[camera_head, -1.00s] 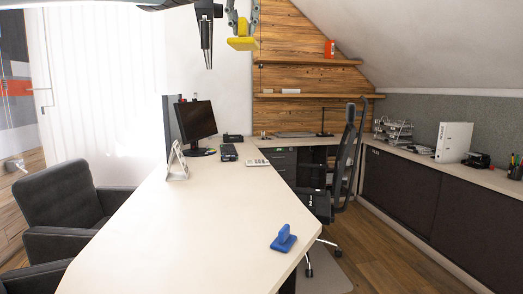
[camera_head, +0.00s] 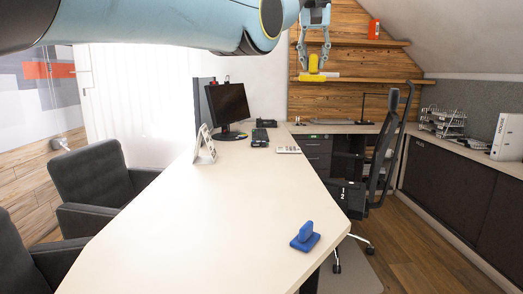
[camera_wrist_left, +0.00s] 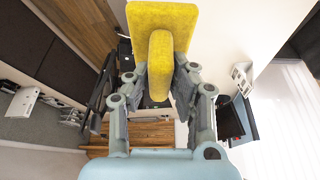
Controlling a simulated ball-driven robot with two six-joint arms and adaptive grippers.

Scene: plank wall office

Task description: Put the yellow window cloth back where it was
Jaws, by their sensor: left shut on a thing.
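The yellow window cloth (camera_head: 321,76) is a flat yellow pad with a raised grip. It is held in the air, in front of the plank wall in the head view. My left gripper (camera_head: 315,66) is shut on its raised grip. In the left wrist view the cloth (camera_wrist_left: 163,18) fills the top middle, with the fingers of my left gripper (camera_wrist_left: 160,88) on both sides of the grip. My right gripper is not in view.
A blue pad with a grip (camera_head: 304,240) lies near the right edge of the pale desk (camera_head: 220,240). A monitor (camera_head: 229,104), a white stand (camera_head: 204,146) and a calculator stand at the back. The desk's front and middle are clear. Grey chairs (camera_head: 92,184) stand left.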

